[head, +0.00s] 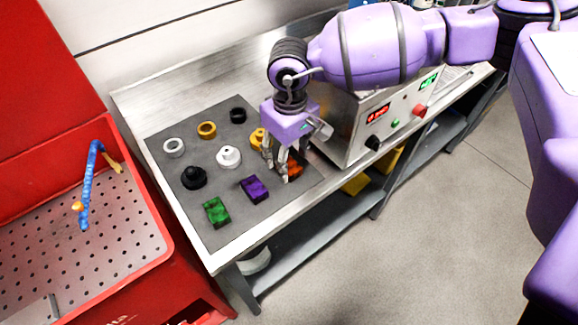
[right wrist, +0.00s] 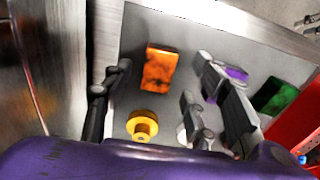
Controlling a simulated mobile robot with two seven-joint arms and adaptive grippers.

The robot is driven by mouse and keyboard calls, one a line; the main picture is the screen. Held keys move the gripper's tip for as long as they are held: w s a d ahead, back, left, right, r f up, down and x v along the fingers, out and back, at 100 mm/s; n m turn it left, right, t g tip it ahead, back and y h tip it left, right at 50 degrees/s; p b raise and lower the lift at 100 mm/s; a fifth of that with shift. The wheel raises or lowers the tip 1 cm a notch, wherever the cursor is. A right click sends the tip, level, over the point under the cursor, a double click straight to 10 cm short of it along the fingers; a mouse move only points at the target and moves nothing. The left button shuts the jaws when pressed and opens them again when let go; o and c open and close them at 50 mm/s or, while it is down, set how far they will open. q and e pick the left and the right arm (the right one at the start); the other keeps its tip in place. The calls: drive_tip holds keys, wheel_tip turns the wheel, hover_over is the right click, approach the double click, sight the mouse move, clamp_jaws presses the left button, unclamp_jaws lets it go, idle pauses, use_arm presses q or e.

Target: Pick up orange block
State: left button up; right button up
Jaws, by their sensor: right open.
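The orange block (head: 295,168) lies on the grey mat (head: 215,150) on the metal bench, partly hidden by my right gripper (head: 281,172) in the head view. In the right wrist view the block (right wrist: 160,68) shows in full, between the lines of the two open fingers (right wrist: 163,75). My right gripper points down over the block and holds nothing. I cannot tell how high the fingertips are above the mat. My left gripper is not in view.
A purple block (head: 254,188), a green block (head: 216,211) and a yellow knobbed piece (head: 257,138) are nearby. White, black and yellow round parts stand farther left. A control box (head: 375,120) stands close to the right. A red washer-like tub (head: 150,262) adjoins the bench.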

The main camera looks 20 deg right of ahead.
drive_tip(key=shift+d+f, duration=0.1)
drive_tip(key=shift+f, duration=1.35)
drive_tip(key=shift+c, duration=0.5)
clamp_jaws()
drive_tip(key=shift+r, duration=0.1)
